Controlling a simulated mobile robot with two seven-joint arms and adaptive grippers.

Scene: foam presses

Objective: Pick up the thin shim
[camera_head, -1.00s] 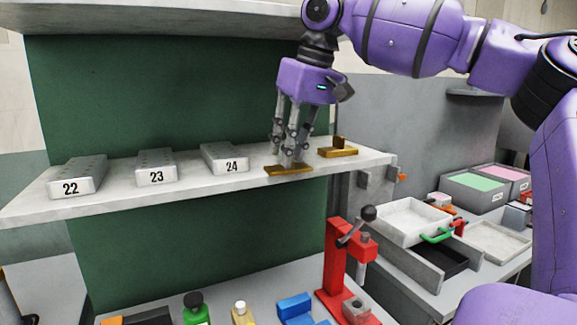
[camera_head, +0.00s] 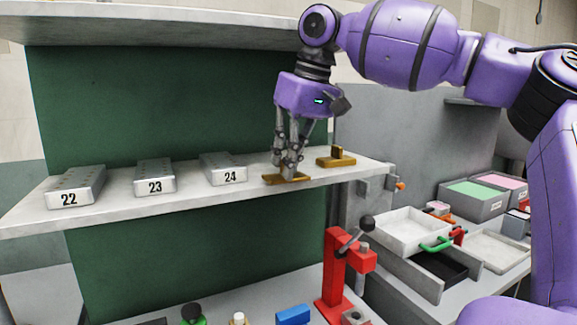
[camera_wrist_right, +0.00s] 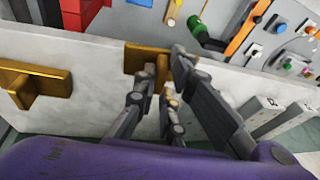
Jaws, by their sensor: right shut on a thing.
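A thin brass shim with an upright grip tab lies under my right gripper near the front edge of the white shelf; its flat plate (camera_head: 270,180) shows around the fingertips. My right gripper (camera_head: 289,172) points down and is shut on the tab. In the right wrist view the fingers (camera_wrist_right: 165,95) close around the tab, and the brass plate (camera_wrist_right: 133,58) shows beyond them. Whether the plate touches the shelf is hard to tell. A second brass piece (camera_head: 336,161) with a thicker-looking base stands to the right, also visible in the wrist view (camera_wrist_right: 38,88). My left gripper is out of view.
The shelf (camera_head: 120,195) also carries grey blocks marked 22 (camera_head: 76,188), 23 (camera_head: 155,178) and 24 (camera_head: 224,170) to the left. An upper shelf (camera_head: 170,25) hangs above. A red press (camera_head: 335,275) stands below. Trays and bins (camera_head: 475,200) are at right.

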